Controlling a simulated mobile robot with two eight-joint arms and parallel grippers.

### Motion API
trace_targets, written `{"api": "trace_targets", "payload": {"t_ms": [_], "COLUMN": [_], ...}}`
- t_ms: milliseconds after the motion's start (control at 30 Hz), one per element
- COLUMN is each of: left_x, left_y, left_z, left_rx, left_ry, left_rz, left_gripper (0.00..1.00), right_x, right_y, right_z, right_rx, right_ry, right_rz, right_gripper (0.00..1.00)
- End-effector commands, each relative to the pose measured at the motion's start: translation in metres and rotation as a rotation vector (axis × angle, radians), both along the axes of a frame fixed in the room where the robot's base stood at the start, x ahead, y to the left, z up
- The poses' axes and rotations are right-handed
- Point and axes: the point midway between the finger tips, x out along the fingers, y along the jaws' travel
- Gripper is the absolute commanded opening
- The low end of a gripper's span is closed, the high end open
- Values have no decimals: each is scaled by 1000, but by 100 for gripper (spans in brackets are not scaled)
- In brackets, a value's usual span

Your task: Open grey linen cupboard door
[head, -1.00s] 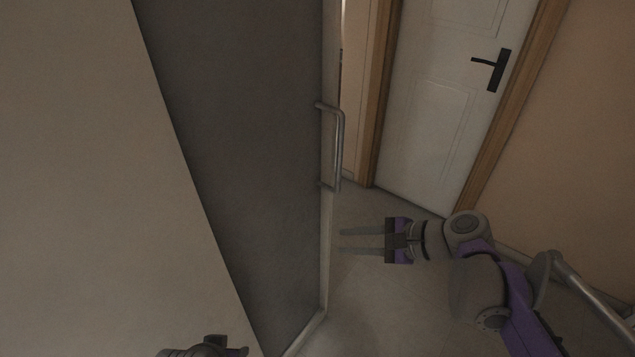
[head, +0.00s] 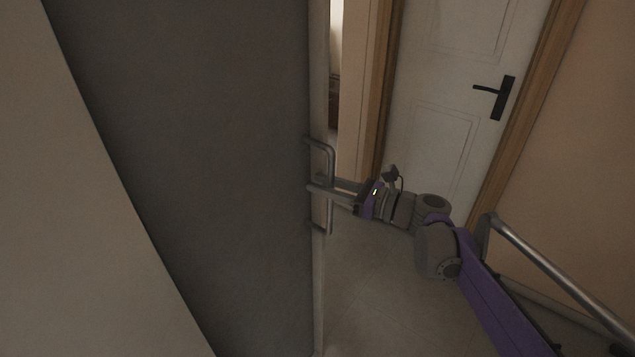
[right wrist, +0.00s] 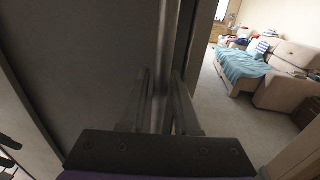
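The grey cupboard door (head: 200,150) fills the left middle of the head view, its right edge toward my right arm. It also shows in the right wrist view (right wrist: 80,60). A metal bar handle (head: 331,160) stands upright near that edge. My right gripper (head: 322,189) is at the lower half of the handle, with its two fingers on either side of the bar. In the right wrist view the handle (right wrist: 164,50) runs between the fingers, which look apart rather than clamped. The door looks shut, though its far edge is hard to judge. My left gripper is out of view.
A white door (head: 440,90) with a black lever handle stands behind, in a wooden frame. A pale wall (head: 50,230) is at left. Floor (head: 385,300) is clear below my right arm. A beige sofa (right wrist: 283,75) with a blue throw is far off at right.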

Motion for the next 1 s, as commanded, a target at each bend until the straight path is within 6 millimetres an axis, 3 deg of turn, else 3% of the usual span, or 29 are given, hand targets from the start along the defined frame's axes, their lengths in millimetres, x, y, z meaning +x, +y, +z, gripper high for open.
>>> {"api": "trace_targets", "payload": {"t_ms": [167,433,467,633,1000], "left_x": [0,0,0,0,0], "left_y": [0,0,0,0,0], "left_z": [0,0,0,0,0], "left_rx": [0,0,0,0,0], "left_ry": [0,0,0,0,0], "left_rz": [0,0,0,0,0], "left_gripper": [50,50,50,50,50], "right_x": [5,6,6,6,6], "right_y": [12,13,13,13,13], "right_z": [0,0,0,0,0], "right_rx": [0,-1,-1,-1,-1], "right_ry": [0,0,0,0,0], "right_rz": [1,-1,-1,-1,-1], "right_gripper": [31,31,29,0,0]}}
